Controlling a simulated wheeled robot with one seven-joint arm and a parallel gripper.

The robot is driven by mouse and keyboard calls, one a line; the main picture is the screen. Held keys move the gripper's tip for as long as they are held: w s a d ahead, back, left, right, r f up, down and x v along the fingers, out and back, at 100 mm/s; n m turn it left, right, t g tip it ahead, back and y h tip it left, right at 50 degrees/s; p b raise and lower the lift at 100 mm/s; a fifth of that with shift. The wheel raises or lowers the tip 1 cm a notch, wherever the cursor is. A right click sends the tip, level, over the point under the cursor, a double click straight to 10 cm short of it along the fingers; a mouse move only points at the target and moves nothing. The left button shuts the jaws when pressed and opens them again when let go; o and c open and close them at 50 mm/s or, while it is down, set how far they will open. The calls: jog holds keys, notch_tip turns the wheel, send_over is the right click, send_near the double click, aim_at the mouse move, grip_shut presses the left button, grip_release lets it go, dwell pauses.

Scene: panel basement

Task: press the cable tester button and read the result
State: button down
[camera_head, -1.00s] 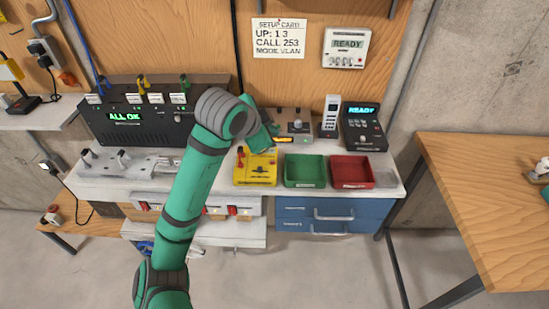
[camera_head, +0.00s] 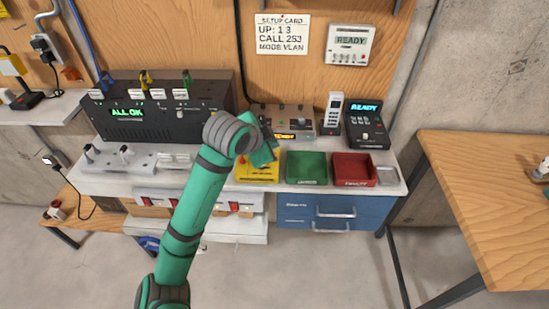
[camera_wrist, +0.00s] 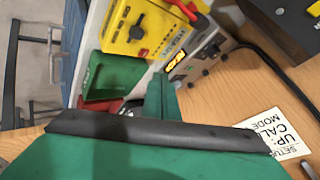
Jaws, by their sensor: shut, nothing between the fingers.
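A yellow box (camera_head: 258,175) stands at the front of the bench, left of the green bin. It may be the cable tester; I read no label that settles it. My gripper (camera_head: 270,153) is over its upper part in the head view and hides its top controls. In the wrist view the yellow box (camera_wrist: 150,22) shows a black knob and red parts. My shut gripper (camera_wrist: 160,97) is empty and appears apart from the yellow box there.
A green bin (camera_head: 307,168) and a red bin (camera_head: 353,170) stand to the right. A black panel (camera_head: 150,122) reading ALL OK is at left. A setup card (camera_head: 282,36) hangs above.

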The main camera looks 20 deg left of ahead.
jog(key=shift+d+f, duration=0.15)
jog(key=shift+f, duration=1.25)
dwell(0.5)
jog(key=shift+f, duration=0.15)
dwell(0.5)
jog(key=shift+f, duration=0.25)
jog(key=shift+f, duration=0.4)
dwell(0.8)
jog(key=shift+r, duration=0.8)
